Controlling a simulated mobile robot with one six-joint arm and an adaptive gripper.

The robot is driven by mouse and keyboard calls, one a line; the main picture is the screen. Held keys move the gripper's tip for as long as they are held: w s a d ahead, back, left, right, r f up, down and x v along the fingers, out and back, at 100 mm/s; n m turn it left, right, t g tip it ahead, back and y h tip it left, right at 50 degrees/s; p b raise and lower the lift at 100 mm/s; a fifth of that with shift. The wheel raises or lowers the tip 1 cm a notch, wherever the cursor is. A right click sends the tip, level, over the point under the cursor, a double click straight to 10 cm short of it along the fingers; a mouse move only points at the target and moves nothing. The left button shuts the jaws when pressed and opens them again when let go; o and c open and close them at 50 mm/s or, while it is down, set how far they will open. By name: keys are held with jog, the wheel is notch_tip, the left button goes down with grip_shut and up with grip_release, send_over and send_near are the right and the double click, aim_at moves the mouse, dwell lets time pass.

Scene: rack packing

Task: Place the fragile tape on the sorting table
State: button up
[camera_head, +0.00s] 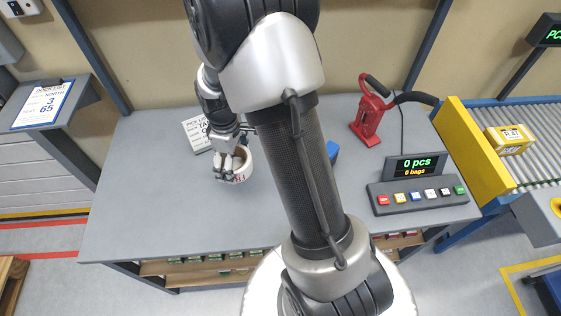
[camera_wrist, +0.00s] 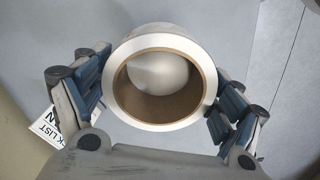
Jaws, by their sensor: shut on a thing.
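The fragile tape is a white roll with a brown cardboard core and red print on its side (camera_head: 241,177). My gripper (camera_head: 232,163) is shut on it, over the left-middle of the grey sorting table (camera_head: 140,205). In the wrist view the roll (camera_wrist: 160,108) sits between the two blue-grey fingers, one on each side, with its round opening facing the camera. The roll is at or very close to the tabletop; I cannot tell whether it touches. My arm hides the middle of the table.
A pick list sign (camera_head: 196,131) stands just behind my gripper. A red tape dispenser (camera_head: 370,117) and a button console with display (camera_head: 415,187) are on the table's right. A blue item (camera_head: 333,152) is partly hidden behind my arm. The table's left front is clear.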

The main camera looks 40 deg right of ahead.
aim_at(252, 183)
jog(key=d+r+n, duration=0.1)
jog(key=r, duration=0.1)
jog(key=d+r+n, duration=0.2)
jog(key=d+r, duration=0.1)
jog(key=shift+w+r, duration=0.1)
jog(key=shift+r, duration=0.25)
jog(key=shift+d+n+b, duration=0.2)
jog(key=shift+n+b, duration=0.1)
jog(key=shift+n, duration=0.1)
notch_tip(252, 183, down, 19)
jog(key=b, duration=0.6)
jog(key=shift+f, duration=0.15)
jog(key=shift+f, duration=0.1)
jog(key=shift+f+b, duration=0.15)
jog(key=shift+b, duration=0.2)
jog(key=o, duration=1)
